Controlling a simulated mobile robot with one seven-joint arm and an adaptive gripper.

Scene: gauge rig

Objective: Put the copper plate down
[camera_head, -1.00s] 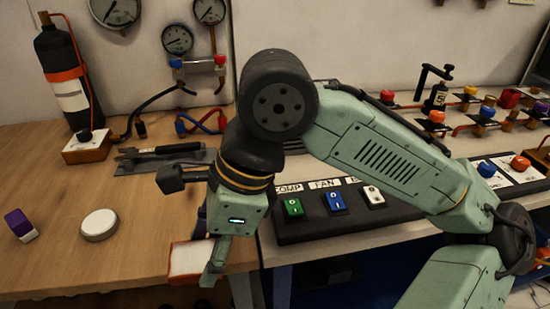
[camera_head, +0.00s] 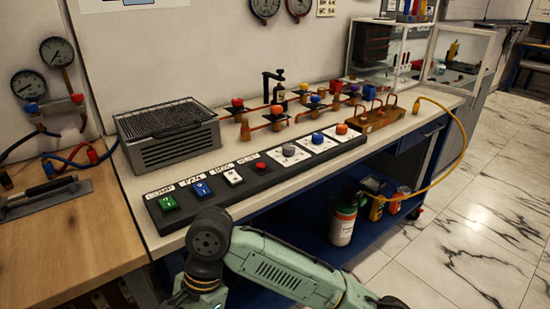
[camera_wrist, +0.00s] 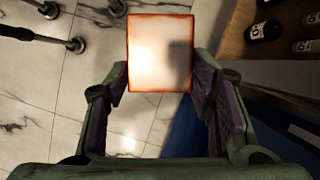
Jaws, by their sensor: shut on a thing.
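The copper plate (camera_wrist: 160,50) is a small rectangle with a pale, shiny face and an orange-copper rim. In the wrist view it sits between the fingertips of my gripper (camera_wrist: 160,88), which is shut on it. Tiled floor shows behind and below the plate. In the head view my arm is at the bottom edge, in front of the workbenches, and the gripper's fingers and the plate are out of the picture.
A black switch panel (camera_head: 255,180) runs along the front of the white bench (camera_head: 215,218). A metal-grilled box (camera_head: 168,133) and copper pipework with coloured knobs (camera_head: 285,112) stand behind it. The wooden bench (camera_head: 70,245) at left has bare room near its front. A trowel-like tool (camera_head: 45,198) lies there.

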